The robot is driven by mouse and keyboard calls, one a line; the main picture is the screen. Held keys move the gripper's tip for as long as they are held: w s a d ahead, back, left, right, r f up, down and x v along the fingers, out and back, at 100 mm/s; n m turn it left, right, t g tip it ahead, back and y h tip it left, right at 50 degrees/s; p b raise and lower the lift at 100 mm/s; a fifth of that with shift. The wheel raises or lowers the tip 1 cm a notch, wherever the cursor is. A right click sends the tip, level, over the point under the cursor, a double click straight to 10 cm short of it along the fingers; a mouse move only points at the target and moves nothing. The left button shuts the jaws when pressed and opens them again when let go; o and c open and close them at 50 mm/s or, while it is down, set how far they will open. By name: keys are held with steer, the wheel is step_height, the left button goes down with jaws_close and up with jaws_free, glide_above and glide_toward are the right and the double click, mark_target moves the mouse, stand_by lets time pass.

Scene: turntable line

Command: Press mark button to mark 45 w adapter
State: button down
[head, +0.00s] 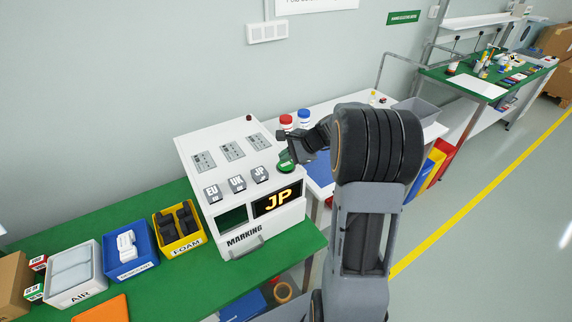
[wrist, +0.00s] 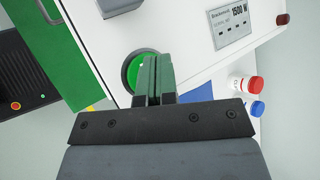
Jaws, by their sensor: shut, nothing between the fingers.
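The white marking machine (head: 240,142) stands on the green table, with "MARKING" on its front and a lit display (head: 278,199) reading "JP". The green mark button (head: 286,162) sits at the machine's right side and shows in the wrist view as a green disc (wrist: 140,70) in a dark ring. My gripper (head: 292,153) is shut and empty, with its fingertips at the button; in the wrist view the fingers (wrist: 152,78) cover the button's right part. I cannot tell whether they touch it. The machine's window (head: 232,219) is dark, and I cannot make out an adapter in it.
Keys marked EU (head: 213,193), UK (head: 237,184) and JP (head: 260,175) stand left of the button. Bins of air (head: 75,292), white items (head: 129,267) and foam (head: 178,246) line the green table. Red-capped (head: 286,122) and blue-capped (head: 304,118) bottles stand behind my gripper.

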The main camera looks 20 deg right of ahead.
mark_target(286, 165)
steer(key=shift+f, duration=0.15)
steer(key=shift+f+b, duration=0.3)
steer(key=shift+b, duration=0.15)
steer(key=shift+f+b, duration=0.4)
steer(key=shift+f, duration=0.1)
stand_by(0.8)
steer(key=shift+r, duration=0.1)
stand_by(0.3)
steer(key=shift+r+p, duration=0.7)
steer(key=shift+r, duration=0.2)
steer(key=shift+r+p, duration=1.9)
steer(key=shift+r, duration=0.65)
steer(key=shift+f, duration=0.1)
